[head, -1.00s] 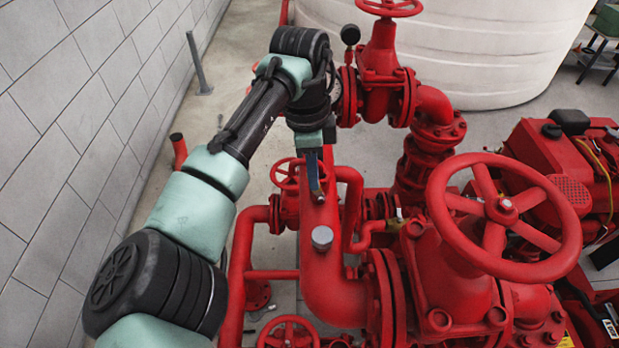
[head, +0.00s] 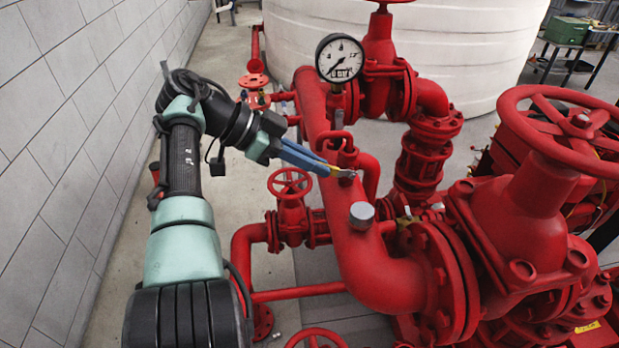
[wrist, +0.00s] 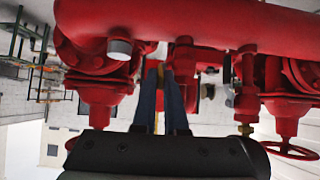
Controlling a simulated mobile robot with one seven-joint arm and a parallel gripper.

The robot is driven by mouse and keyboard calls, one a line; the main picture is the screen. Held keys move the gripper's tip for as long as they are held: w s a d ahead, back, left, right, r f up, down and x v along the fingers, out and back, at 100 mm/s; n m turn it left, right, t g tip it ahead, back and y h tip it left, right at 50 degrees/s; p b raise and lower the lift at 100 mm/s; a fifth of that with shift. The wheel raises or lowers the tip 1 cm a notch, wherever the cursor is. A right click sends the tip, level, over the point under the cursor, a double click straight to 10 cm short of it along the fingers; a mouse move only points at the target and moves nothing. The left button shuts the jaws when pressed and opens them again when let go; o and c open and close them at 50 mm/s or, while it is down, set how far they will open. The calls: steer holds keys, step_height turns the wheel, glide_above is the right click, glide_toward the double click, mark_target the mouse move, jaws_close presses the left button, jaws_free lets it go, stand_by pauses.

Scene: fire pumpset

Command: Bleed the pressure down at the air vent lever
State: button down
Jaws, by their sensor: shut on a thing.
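The air vent lever (head: 345,173) is a small metal and yellow piece on top of the thick red pipe (head: 350,225). My gripper (head: 325,168) has blue fingers and comes in from the left. Its fingertips are shut on the lever, with a yellow strip showing between the fingers. In the wrist view my gripper (wrist: 162,75) reaches to the red pipe (wrist: 215,22), with yellow between the fingers. Most of the lever is hidden by the fingers. The pressure gauge (head: 339,58) has a white dial, and its needle points to the lower left.
A red handwheel valve (head: 290,184) stands just below my gripper. A large red handwheel (head: 560,120) is at the right. A grey cap (head: 361,213) sits on the pipe near the lever. A white tank (head: 450,50) stands behind. A tiled wall (head: 60,150) bounds the left.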

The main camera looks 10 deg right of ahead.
steer(key=f+h+b, duration=0.2)
steer(key=b, duration=0.4)
steer(key=a+f+h+b, duration=0.1)
steer(key=f+h+b, duration=0.1)
steer(key=b, duration=0.5)
steer(key=shift+h, duration=0.7)
steer(key=shift+a+b, duration=0.1)
steer(key=shift+b, duration=0.45)
steer(key=c, duration=1)
jaws_free()
steer(key=shift+o, duration=0.2)
step_height(320, 180, up, 10)
steer(key=p, duration=0.1)
